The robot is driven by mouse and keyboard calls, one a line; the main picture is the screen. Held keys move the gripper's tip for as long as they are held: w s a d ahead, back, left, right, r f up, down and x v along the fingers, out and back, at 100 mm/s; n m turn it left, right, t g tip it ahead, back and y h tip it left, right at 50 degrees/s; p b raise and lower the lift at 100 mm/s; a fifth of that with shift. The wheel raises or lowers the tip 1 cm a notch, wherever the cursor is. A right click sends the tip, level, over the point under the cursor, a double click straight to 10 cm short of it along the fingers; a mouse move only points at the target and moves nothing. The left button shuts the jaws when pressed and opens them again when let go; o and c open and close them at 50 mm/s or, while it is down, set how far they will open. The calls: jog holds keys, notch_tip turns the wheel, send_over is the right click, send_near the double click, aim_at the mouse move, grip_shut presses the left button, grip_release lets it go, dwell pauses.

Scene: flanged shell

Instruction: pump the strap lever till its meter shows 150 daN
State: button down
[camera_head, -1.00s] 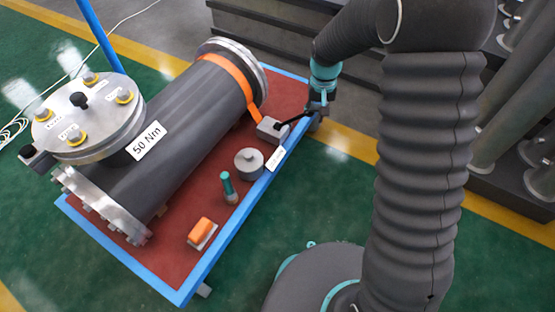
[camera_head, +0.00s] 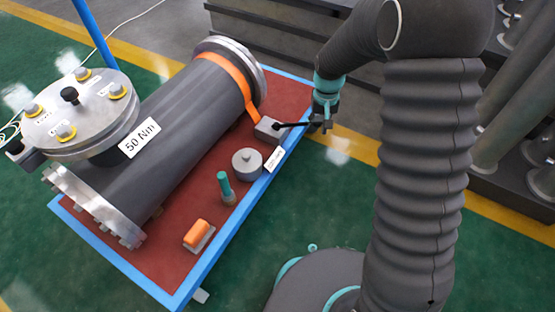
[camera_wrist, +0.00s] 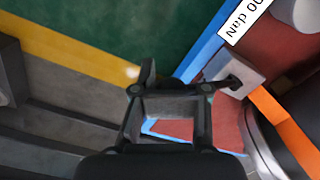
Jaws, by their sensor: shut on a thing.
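The orange strap (camera_head: 239,82) runs over the dark flanged shell (camera_head: 190,108) to a grey ratchet block (camera_head: 266,129) at the tray's right edge. A black lever (camera_head: 292,125) sticks out from the block to the right. My gripper (camera_head: 322,122) is shut on the lever's outer end, just outside the blue rim. In the wrist view the block (camera_wrist: 228,76) and strap (camera_wrist: 285,130) lie right of my gripper (camera_wrist: 172,90). A white label (camera_wrist: 241,20) there ends in "00 daN"; its start is cut off. In the head view the label (camera_head: 274,159) is too small to read.
The red tray (camera_head: 165,262) with blue rim also holds a grey round weight (camera_head: 247,163), a teal-handled tool (camera_head: 225,187) and an orange block (camera_head: 197,233). A bolted lid (camera_head: 83,112) tops the shell's branch. Grey steps (camera_head: 283,50) stand behind.

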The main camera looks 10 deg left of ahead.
jog(key=shift+f+b, duration=1.3)
jog(key=shift+f, duration=1.15)
notch_tip(320, 180, up, 12)
jog(key=p, duration=0.8)
jog(key=shift+d+r+p, duration=0.25)
jog(key=shift+d+p, duration=0.05)
jog(key=shift+d, duration=0.05)
jog(key=s+d+r+t, duration=0.2)
jog(key=s+d+r, duration=0.2)
jog(key=s+r, duration=0.3)
jog(key=s+d+r+m+t, duration=0.1)
jog(key=s+d+r, duration=0.4)
jog(key=s, duration=0.6)
jog(key=s+d+r+m+t, duration=0.1)
jog(key=s+d+r, duration=0.3)
jog(key=s+r, duration=0.4)
jog(key=shift+s+d+r+t, duration=0.2)
jog(key=shift+s+r+t, duration=0.2)
jog(key=shift+r+t, duration=0.4)
